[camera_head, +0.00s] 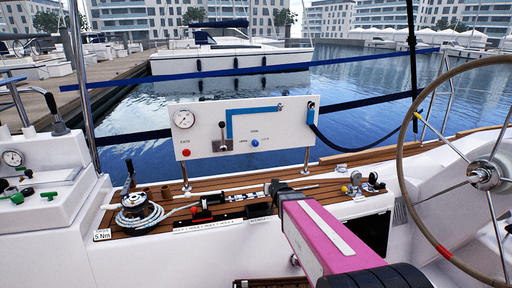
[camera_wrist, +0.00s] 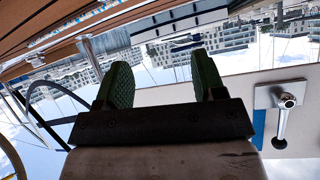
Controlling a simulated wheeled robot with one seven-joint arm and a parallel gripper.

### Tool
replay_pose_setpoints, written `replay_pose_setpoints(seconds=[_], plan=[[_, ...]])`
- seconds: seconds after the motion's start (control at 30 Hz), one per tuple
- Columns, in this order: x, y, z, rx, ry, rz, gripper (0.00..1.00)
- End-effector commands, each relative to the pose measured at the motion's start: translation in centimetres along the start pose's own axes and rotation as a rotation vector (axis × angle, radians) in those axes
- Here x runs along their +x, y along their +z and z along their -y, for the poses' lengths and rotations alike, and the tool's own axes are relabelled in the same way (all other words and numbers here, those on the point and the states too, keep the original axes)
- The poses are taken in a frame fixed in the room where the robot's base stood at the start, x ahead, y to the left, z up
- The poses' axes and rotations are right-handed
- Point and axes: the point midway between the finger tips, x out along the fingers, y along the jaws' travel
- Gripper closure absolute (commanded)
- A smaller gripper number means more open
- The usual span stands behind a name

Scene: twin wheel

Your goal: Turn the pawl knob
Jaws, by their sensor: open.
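I cannot tell for certain which part is the pawl knob. On the white upright panel (camera_head: 205,112) in the head view are a small red knob (camera_head: 186,152) at the lower left and a blue knob (camera_head: 255,142) near the middle, with labels too small to read surely. A winch (camera_head: 138,214) stands on the wooden deck at the left. My gripper (camera_head: 272,188) is at the end of my pink arm, below the panel's right part. In the wrist view my gripper (camera_wrist: 164,78) has its green fingers apart, with nothing between them.
A black-topped lever (camera_head: 222,138) is on the panel and shows in the wrist view (camera_wrist: 284,117). A gauge (camera_head: 184,119) is at the panel's upper left. A steering wheel (camera_head: 485,176) fills the right side. Red-handled gear (camera_head: 203,213) lies on the deck near the winch.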

Motion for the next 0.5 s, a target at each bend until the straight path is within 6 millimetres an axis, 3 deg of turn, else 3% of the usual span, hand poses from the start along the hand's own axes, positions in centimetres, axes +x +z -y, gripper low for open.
replay_pose_setpoints(seconds=[0.03, 0.2, 0.5], plan=[[1.1, -1.4, 0.7, 0.006, -0.014, -0.08, 0.37], [2.5, -6.0, 3.0, 0.03, -0.067, -0.372, 0.37], [1.8, -11.5, 6.1, 0.077, -0.156, -0.797, 0.37]])
